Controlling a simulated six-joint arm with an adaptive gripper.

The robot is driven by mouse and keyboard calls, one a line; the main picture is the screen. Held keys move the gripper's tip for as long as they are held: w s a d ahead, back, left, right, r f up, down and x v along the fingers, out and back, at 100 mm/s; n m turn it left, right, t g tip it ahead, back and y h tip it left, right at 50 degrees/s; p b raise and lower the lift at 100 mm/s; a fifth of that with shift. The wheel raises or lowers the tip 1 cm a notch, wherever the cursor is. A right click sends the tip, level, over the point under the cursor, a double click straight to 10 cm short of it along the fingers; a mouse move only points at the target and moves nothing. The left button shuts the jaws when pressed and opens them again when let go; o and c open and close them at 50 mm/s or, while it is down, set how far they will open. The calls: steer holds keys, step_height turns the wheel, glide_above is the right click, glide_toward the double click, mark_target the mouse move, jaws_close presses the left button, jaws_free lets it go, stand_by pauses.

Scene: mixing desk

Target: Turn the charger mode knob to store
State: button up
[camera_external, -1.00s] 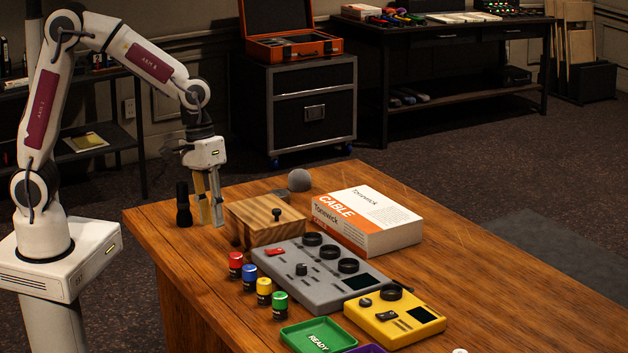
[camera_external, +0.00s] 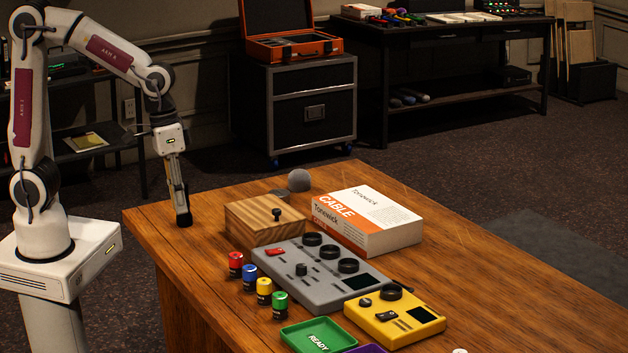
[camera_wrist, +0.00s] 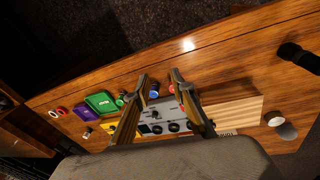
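A grey control unit (camera_external: 285,262) lies on the wooden desk, with a red rocker switch, a central black knob (camera_external: 301,269), three larger black dials and a dark screen. A yellow unit (camera_external: 395,320) beside it has a round black dial (camera_external: 391,292), a smaller knob, a black switch and a screen. No mode markings are readable, so I cannot tell which unit is the charger. My gripper (camera_external: 181,205) hangs at the desk's far-left corner, away from both units. In the wrist view, my gripper (camera_wrist: 160,76) is open and empty, with the grey unit (camera_wrist: 153,128) visible beyond its fingers.
A wooden box (camera_external: 253,222), grey ball (camera_external: 299,180) and cable box (camera_external: 370,220) stand beyond the grey unit. Several coloured jars (camera_external: 264,289) and a green tray (camera_external: 318,337) lie nearer.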

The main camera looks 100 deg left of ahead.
steer(key=shift+s+d, duration=0.1)
steer(key=shift+s, duration=0.05)
steer(key=shift+o, duration=1.3)
steer(key=w+f+g+y, duration=0.1)
steer(key=w+f, duration=0.3)
steer(key=w, duration=0.3)
steer(key=w+f+y, duration=0.1)
steer(key=w+f, duration=0.4)
steer(key=w, duration=0.1)
steer(key=w+a+r+n+t+y, duration=0.1)
steer(key=w+a+n+y, duration=0.1)
steer(key=w, duration=0.9)
steer(key=a+n, duration=0.1)
steer(key=n, duration=0.1)
steer(key=shift+w+a+r+n+t+y, duration=0.15)
steer(key=shift+w+r+n+t+y, duration=0.15)
steer(key=shift+y, duration=0.1)
